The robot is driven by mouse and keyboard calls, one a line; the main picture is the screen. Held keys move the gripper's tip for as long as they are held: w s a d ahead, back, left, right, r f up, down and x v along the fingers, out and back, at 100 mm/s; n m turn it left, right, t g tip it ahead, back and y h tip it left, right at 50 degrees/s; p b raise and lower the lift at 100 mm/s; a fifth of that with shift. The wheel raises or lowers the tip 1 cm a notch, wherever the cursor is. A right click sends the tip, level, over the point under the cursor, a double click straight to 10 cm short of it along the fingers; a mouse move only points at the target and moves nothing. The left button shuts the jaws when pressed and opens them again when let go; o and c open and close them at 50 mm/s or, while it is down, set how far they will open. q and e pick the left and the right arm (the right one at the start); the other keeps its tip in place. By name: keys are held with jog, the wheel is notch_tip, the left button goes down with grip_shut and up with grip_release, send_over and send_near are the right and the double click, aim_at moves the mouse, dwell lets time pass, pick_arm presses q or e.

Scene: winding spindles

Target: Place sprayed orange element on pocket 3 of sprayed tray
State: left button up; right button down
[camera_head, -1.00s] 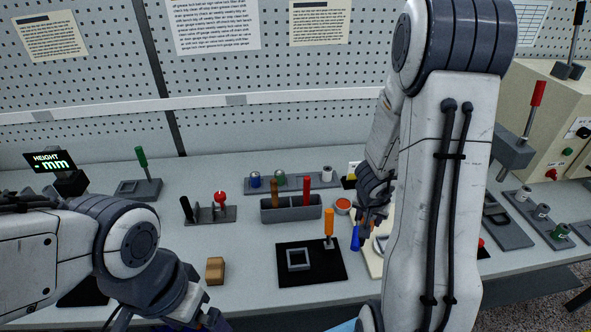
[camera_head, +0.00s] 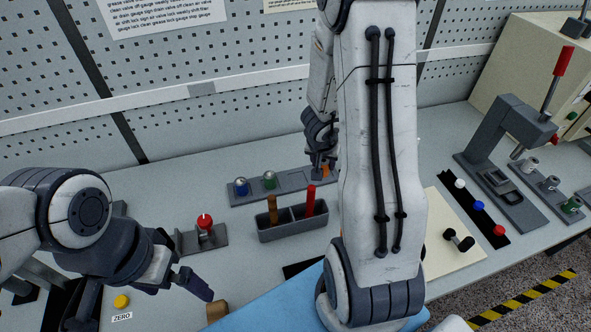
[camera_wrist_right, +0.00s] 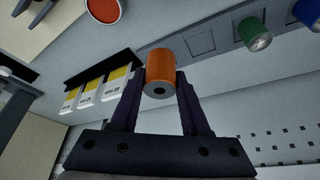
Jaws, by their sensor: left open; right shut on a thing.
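My right gripper (camera_wrist_right: 161,88) is shut on the orange element (camera_wrist_right: 160,70), a short cylinder held between its two fingertips. In the head view this gripper (camera_head: 322,163) is at the right end of the grey sprayed tray (camera_head: 218,191), with a bit of orange (camera_head: 326,170) showing. The tray holds a blue element (camera_head: 241,187) and a green element (camera_head: 269,180). In the wrist view the tray (camera_wrist_right: 215,25) has empty square pockets beside the green element (camera_wrist_right: 254,34). Whether the orange element touches the tray is unclear. My left gripper (camera_head: 193,284) is open and empty at the lower left.
A grey two-part bin (camera_head: 292,226) with brown and red handles stands in front of the tray. A stand with a red knob (camera_head: 204,222) is to its left. A wooden block (camera_head: 216,311) is near my left gripper. Yellow-and-white packs (camera_wrist_right: 93,94) lie beside the tray.

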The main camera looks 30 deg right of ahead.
jog(key=w+a+f, duration=0.1)
jog(key=w, duration=0.2)
jog(key=w+f+p, duration=0.1)
jog(key=w+f, duration=0.1)
jog(key=w, duration=0.1)
jog(key=w+a+f, duration=0.1)
jog(key=w+f, duration=0.1)
jog(key=shift+w+a+f, duration=0.25)
jog(key=shift+w+a, duration=0.05)
jog(key=shift+w, duration=0.1)
notch_tip(320, 180, down, 4)
jog(key=b, duration=0.2)
jog(key=shift+b, duration=0.3)
jog(key=shift+f, duration=0.1)
jog(key=shift+f, duration=0.15)
jog(key=shift+c, duration=1.9)
grip_release()
